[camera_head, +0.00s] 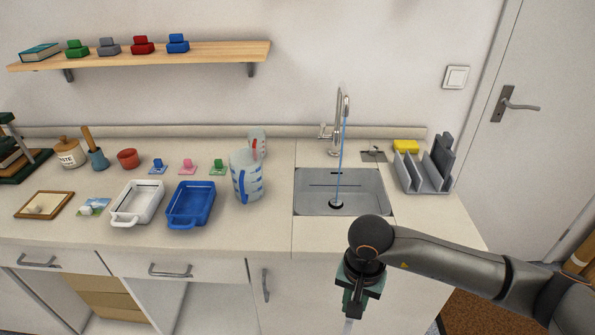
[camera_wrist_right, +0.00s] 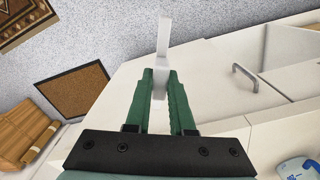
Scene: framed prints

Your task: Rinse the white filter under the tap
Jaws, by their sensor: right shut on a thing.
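My right gripper (camera_head: 354,300) is in front of the counter, below its front edge. It is shut on a thin white thing, which I take to be the white filter (camera_head: 348,326); only a small part shows under the fingers. In the right wrist view the green fingertips (camera_wrist_right: 161,82) pinch this white piece (camera_wrist_right: 163,40), which sticks out beyond them. The tap (camera_head: 338,125) stands behind the sink (camera_head: 312,201), and a blue stream of water (camera_head: 340,170) runs from it to the drain. My left gripper is not in view.
A measuring jug (camera_head: 247,178) stands left of the sink, with a blue tray (camera_head: 190,221) and a white tray (camera_head: 124,217) beside it. A grey rack (camera_head: 428,176) and a yellow sponge (camera_head: 406,146) are on the right. The counter in front of the sink is clear.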

